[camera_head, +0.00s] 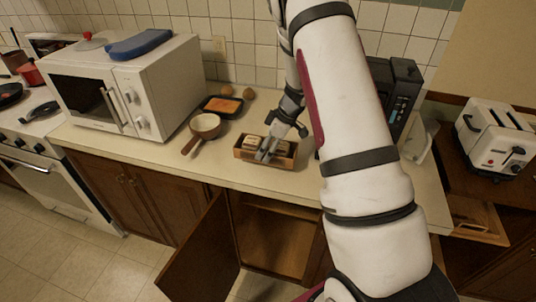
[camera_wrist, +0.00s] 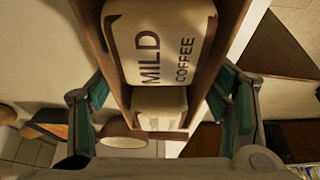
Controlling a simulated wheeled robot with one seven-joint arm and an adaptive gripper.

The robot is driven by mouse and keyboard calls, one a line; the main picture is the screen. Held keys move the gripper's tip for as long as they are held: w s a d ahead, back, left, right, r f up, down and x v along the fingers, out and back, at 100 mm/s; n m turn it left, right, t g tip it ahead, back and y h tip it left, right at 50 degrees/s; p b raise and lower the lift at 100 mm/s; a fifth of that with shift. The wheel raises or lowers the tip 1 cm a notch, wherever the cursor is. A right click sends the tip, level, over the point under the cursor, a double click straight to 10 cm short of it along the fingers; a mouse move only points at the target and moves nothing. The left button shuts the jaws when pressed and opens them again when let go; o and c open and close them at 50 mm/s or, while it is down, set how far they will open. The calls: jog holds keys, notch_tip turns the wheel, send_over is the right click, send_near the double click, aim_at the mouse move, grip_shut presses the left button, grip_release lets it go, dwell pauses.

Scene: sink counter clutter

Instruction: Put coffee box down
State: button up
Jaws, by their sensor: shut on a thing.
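The coffee box is a small wooden crate (camera_head: 284,162) holding pale coffee packs. It is near the front edge of the counter (camera_head: 225,176). In the wrist view, the crate's wooden wall (camera_wrist: 206,78) flanks a pack marked "MILD COFFEE" (camera_wrist: 160,45), with a second pack (camera_wrist: 160,105) beside it. My gripper (camera_head: 266,153) reaches down to the crate from above and is shut on it; its green-padded fingers also show either side of the crate in the wrist view (camera_wrist: 160,116). I cannot tell whether the crate's underside touches the counter.
A brown pan (camera_head: 205,124) and a dark tray with orange content (camera_head: 222,106) are left of the crate. A microwave (camera_head: 130,85) stands farther left. A black machine (camera_head: 399,90) is right, partly behind my arm. A cabinet door (camera_head: 205,255) hangs open below.

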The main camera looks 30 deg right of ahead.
notch_tip(320, 180, down, 3)
jog(key=shift+s+r+p, duration=0.1)
jog(key=shift+s+p, duration=0.05)
jog(key=shift+p, duration=0.35)
jog(key=shift+f, duration=0.25)
jog(key=shift+f, duration=0.15)
jog(key=o, duration=1.1)
